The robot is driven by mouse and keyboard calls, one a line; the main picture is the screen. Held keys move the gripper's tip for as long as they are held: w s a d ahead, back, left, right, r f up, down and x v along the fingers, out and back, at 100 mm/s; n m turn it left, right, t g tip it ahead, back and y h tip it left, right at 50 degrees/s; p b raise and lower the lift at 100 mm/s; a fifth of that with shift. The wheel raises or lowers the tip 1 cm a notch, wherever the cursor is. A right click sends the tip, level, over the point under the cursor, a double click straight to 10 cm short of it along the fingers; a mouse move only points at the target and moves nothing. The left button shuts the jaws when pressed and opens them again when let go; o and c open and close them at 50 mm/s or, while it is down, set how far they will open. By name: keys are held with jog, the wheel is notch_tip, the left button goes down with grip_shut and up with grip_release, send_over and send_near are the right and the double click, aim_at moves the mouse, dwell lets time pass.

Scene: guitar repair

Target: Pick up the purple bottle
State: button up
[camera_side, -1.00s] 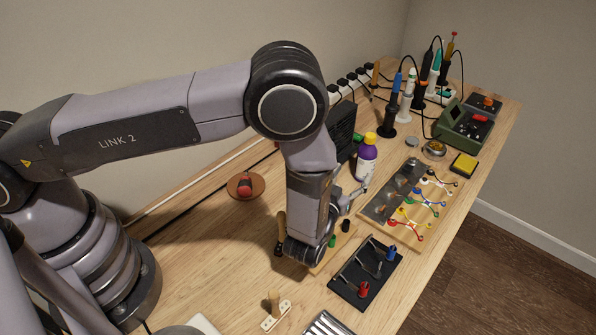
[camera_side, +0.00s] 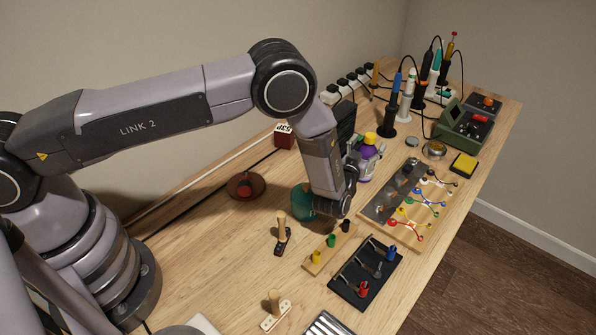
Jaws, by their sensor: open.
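The purple bottle (camera_side: 369,151) has a yellow cap and a pale lower part. It stands upright on the wooden bench, right of my wrist. My gripper (camera_side: 361,161) points toward the bottle, with its grey fingers at the bottle's side and partly in front of it. It is open. I cannot tell whether the fingers touch the bottle or how far they reach around it. My wrist and the fingers hide part of the bottle's left side.
A black box (camera_side: 346,117) stands behind my wrist. A board with coloured wires (camera_side: 428,198) lies to the right. A teal round object (camera_side: 301,202) is left of my wrist. Small tins (camera_side: 433,149) and upright soldering tools (camera_side: 389,117) stand beyond the bottle.

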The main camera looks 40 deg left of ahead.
jog(key=shift+w+a, duration=0.1)
jog(key=shift+w, duration=0.55)
grip_shut()
